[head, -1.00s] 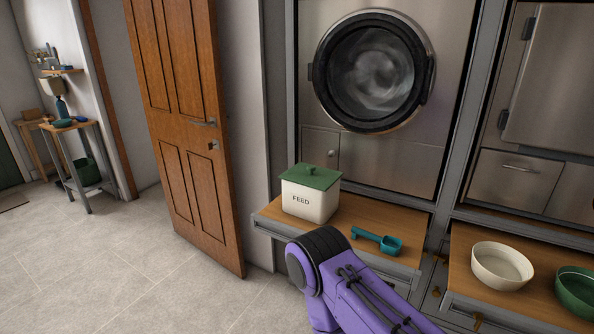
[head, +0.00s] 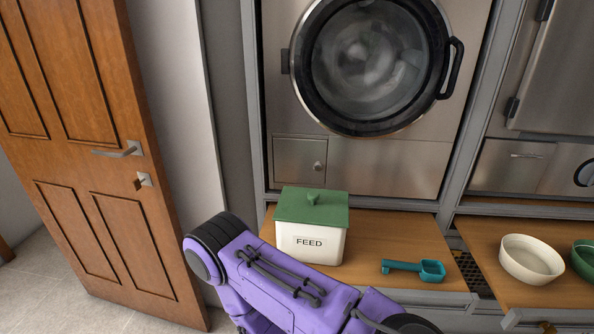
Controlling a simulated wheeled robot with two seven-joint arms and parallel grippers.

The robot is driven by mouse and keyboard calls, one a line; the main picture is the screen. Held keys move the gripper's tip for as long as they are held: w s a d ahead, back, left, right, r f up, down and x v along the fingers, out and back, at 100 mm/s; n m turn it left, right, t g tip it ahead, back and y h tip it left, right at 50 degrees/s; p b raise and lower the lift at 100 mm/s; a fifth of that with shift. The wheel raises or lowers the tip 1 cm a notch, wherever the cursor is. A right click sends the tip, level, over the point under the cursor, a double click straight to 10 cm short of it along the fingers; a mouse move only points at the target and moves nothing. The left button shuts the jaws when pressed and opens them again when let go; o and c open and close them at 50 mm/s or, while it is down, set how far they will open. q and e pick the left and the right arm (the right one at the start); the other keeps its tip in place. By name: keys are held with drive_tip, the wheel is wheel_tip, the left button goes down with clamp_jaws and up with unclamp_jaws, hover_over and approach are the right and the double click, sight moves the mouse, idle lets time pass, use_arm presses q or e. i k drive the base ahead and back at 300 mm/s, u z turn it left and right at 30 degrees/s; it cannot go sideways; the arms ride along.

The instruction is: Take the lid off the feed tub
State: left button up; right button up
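The feed tub (head: 322,248) is a cream box with a "FEED" label, standing upright on a wooden bench top below the round machine door. Its green lid (head: 312,208), with a small raised knob, sits on top of it. A purple arm of mine crosses the lower middle of the head view, in front of the bench and overlapping the tub's lower left area in the picture. Neither of my grippers shows in the view, so I cannot see whether they hold anything.
A teal scoop (head: 415,268) lies on the bench top (head: 385,235) right of the tub. A cream bowl (head: 530,258) and a green bowl (head: 584,256) stand on the right-hand bench. A brown door (head: 90,150) stands at the left. A dark grate lies between the benches.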

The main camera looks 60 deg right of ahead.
sight(295, 205)
drive_tip(key=z, duration=1.55)
